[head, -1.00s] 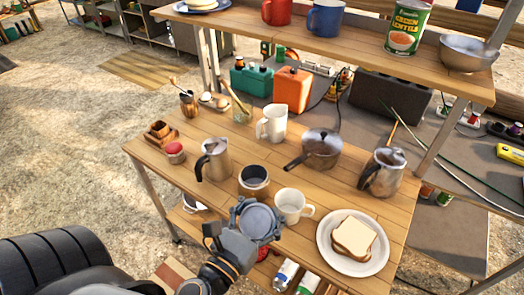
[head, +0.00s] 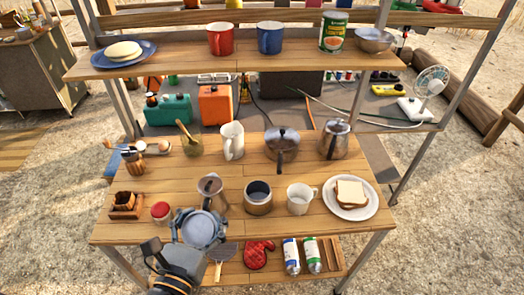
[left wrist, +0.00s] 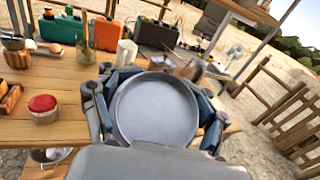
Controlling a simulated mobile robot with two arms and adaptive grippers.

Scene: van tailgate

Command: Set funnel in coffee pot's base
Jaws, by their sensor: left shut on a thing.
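My left gripper (head: 202,219) is shut on the funnel (head: 203,230), a round grey metal piece whose wide dish faces up. The funnel also fills the middle of the left wrist view (left wrist: 155,108), between the fingers. The coffee pot's base (head: 258,198), an open steel cylinder with a dark inside, stands upright on the wooden table. The gripper and funnel are to the left of the base and nearer to me, apart from it in the head view. A steel pot top with a dark handle (head: 211,187) stands just behind the gripper. My right gripper is not in view.
A white mug (head: 299,198) stands right of the base, with a sandwich plate (head: 364,211) beyond. A red-lidded jar (head: 161,212) is left of the gripper. A saucepan (head: 282,145), white pitcher (head: 232,140) and steel kettle (head: 335,140) stand behind. A shelf (head: 190,62) hangs above the back.

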